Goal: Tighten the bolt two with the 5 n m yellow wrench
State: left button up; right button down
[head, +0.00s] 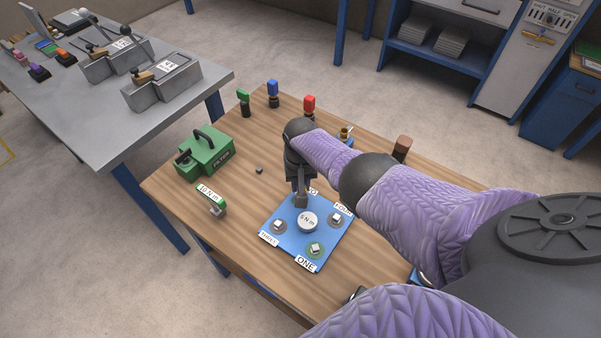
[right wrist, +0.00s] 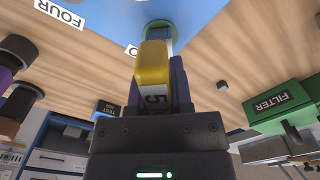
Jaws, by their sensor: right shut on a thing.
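The blue plate (head: 290,240) lies on the wooden table with bolts labelled ONE (head: 315,249), THREE (head: 279,225) and FOUR (head: 335,218), and a round "N m" disc (head: 308,221) in its middle. Bolt two is hidden behind my right gripper (head: 300,199), beside a partly covered label. In the right wrist view, my right gripper (right wrist: 158,95) is shut on the yellow wrench (right wrist: 153,66), marked with a 5. The wrench's far end reaches a green ring (right wrist: 152,25) on the plate. Whether it sits on the bolt is hidden. My left gripper is not seen.
A green wrench labelled 10 N m (head: 214,204) lies left of the plate. A green FILTER box (head: 206,153) stands behind it. Green (head: 243,101), blue (head: 273,93) and red (head: 309,103) handles stand at the back. A small dark piece (head: 259,170) lies on clear table.

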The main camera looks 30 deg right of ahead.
jog(key=shift+r, duration=0.1)
jog(key=shift+r+p, duration=0.9)
jog(key=shift+p, duration=0.05)
jog(key=shift+r+p, duration=0.8)
jog(key=shift+r, duration=0.1)
jog(key=shift+r+p, duration=1.15)
jog(key=shift+r, duration=0.05)
jog(key=shift+f, duration=0.1)
